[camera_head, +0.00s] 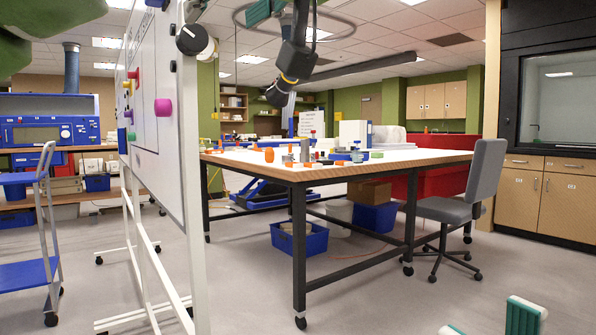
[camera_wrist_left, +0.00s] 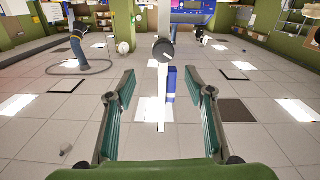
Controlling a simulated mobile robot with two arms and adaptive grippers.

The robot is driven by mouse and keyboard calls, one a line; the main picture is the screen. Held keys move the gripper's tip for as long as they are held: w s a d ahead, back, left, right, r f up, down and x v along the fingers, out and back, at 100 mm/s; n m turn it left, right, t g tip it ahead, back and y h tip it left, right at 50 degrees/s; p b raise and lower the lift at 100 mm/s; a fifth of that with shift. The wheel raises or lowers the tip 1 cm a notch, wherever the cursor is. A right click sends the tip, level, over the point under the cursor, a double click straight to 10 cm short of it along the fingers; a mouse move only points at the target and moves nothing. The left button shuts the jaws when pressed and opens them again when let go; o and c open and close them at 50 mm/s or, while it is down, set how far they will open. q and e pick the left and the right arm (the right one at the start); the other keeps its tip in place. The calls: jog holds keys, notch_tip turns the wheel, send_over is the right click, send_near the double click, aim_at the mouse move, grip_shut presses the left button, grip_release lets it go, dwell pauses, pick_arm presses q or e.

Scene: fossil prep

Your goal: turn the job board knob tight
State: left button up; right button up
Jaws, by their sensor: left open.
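The job board (camera_head: 158,150) is a white board on a white wheeled frame at the left of the head view. Its knob (camera_head: 192,39) is round and black with a pale base, on the frame's near edge. In the left wrist view, the knob (camera_wrist_left: 163,50) is ahead of and between the open fingertips of my left gripper (camera_wrist_left: 158,75), not touched. Only part of the left gripper's teal fingers (camera_head: 260,11) shows at the top of the head view. The fingertips of my right gripper (camera_head: 488,323) show apart at the bottom right, empty.
Coloured magnets (camera_head: 163,107) sit on the board. A worktable (camera_head: 400,163) with small parts stands to the right, a grey chair (camera_head: 480,180) beside it. A blue cart (camera_head: 30,271) is at far left. A dark jointed arm (camera_head: 285,80) hangs over the table.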

pick_arm(q)
jog(key=w+d+f+m+h+p, duration=0.3)
jog(key=w+f+p, duration=0.1)
jog(key=w, duration=0.5)
jog(key=w+d+f+m+h+p, duration=0.3)
jog(key=w+f+h+p, duration=0.1)
jog(key=w, duration=0.5)
jog(key=w+d+f+m+g+h+p, duration=0.2)
jog(key=w+f+p, duration=0.5)
jog(key=w+f, duration=0.4)
jog(key=shift+d+f+m+g+h+p, duration=0.5)
jog(key=shift+d+f+h, duration=0.5)
jog(key=shift+f, duration=1.3)
jog(key=shift+s, duration=0.1)
